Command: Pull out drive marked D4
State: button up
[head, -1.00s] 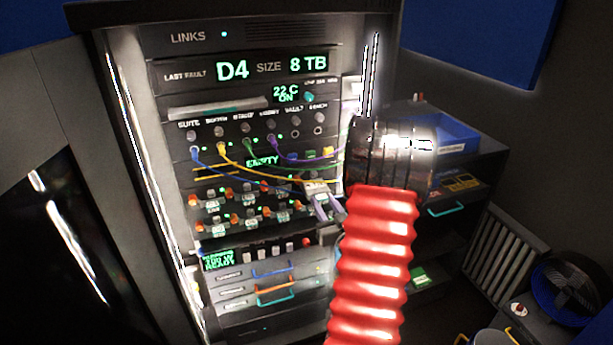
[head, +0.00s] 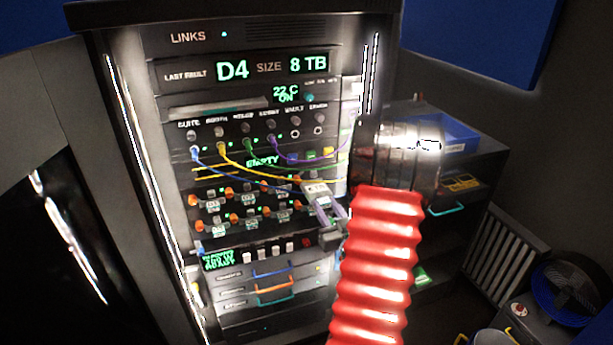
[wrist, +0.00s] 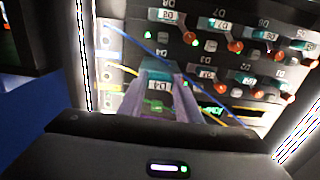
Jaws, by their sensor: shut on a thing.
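The drive marked D4 (wrist: 158,87) sits between the two purple fingers of my gripper (wrist: 167,92) in the wrist view, its label facing me upside down. In the head view my gripper (head: 325,205) is shut on the grey drive (head: 315,188) at the right end of the upper drive row. The drive appears to stand out from the panel, but I cannot tell whether its rear end is clear of the bay. The display (head: 232,70) reads last fault D4, size 8 TB.
Other drives with orange knobs (head: 232,219) fill the rows left and below. Blue, yellow and purple cables (head: 290,159) hang close above my gripper. Drawers with coloured handles (head: 272,290) lie below. A shelf with a blue bin (head: 459,134) stands at right.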

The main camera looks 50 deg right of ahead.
jog(key=v, duration=0.7)
dwell(1.4)
jog(key=shift+s, duration=0.1)
